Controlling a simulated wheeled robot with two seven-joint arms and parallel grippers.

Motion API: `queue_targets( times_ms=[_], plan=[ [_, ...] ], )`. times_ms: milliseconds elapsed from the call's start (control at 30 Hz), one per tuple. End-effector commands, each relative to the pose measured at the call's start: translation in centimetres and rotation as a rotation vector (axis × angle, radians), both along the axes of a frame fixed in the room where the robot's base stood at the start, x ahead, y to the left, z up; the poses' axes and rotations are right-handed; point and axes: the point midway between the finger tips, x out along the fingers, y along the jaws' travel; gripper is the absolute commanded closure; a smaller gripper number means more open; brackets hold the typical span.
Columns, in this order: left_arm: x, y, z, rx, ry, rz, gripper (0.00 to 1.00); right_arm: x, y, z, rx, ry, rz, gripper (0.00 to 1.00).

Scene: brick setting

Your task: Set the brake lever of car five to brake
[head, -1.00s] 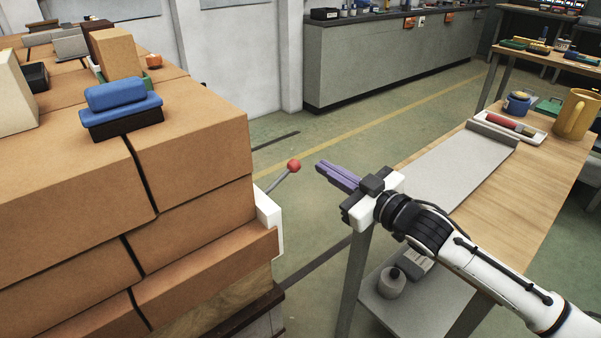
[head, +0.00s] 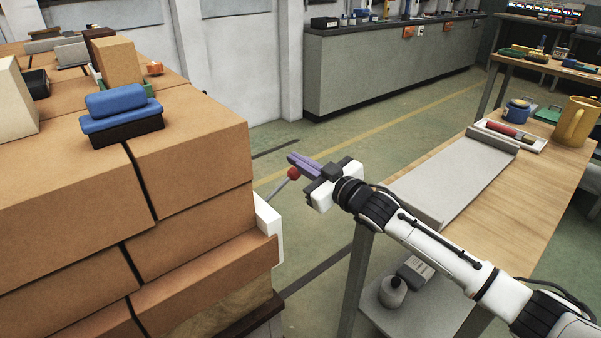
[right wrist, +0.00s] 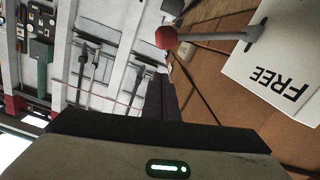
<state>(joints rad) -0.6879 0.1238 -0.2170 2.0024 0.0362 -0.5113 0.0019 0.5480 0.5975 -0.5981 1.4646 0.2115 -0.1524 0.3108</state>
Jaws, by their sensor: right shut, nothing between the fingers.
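The brake lever is a grey rod (head: 280,187) with a red ball knob (head: 293,174). It sticks out from a white plate (head: 267,226) on the right side of the brick-loaded car. In the right wrist view the knob (right wrist: 166,37), the rod (right wrist: 212,37) and the plate (right wrist: 275,65) show, and the plate reads "FREE". My right gripper (head: 294,160) is shut and empty. Its purple fingers lie just behind and above the knob in the head view. I cannot tell whether they touch it. The left gripper is out of view.
Large brown blocks (head: 190,150) fill the left side, with blue pieces (head: 120,108) on top. A wooden table (head: 505,215) stands under and beyond my right arm, holding a yellow mug (head: 574,122) and a tray. Green floor lies open between stack and table.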

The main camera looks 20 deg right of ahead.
Motion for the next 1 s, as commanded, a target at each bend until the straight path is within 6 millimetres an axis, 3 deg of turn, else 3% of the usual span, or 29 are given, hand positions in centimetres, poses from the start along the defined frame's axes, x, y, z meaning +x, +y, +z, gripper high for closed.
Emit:
queue_targets(
  times_ms=[33,200,667,900,1000],
  plan=[
    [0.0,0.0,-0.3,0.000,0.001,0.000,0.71,0.1,-0.3,-1.5,-0.001,0.009,-0.002,1.00],
    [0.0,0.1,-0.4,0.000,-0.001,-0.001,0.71,0.5,-0.4,-2.9,-0.001,0.007,-0.002,1.00],
    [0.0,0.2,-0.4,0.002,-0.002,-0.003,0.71,0.6,-0.7,-3.4,0.010,0.011,-0.001,1.00],
    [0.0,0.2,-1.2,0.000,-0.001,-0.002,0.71,1.2,-2.3,-6.4,0.124,0.053,-0.003,1.00],
    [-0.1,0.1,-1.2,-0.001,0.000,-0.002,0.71,1.3,-2.5,-6.6,0.124,0.051,-0.002,1.00]
  ],
)
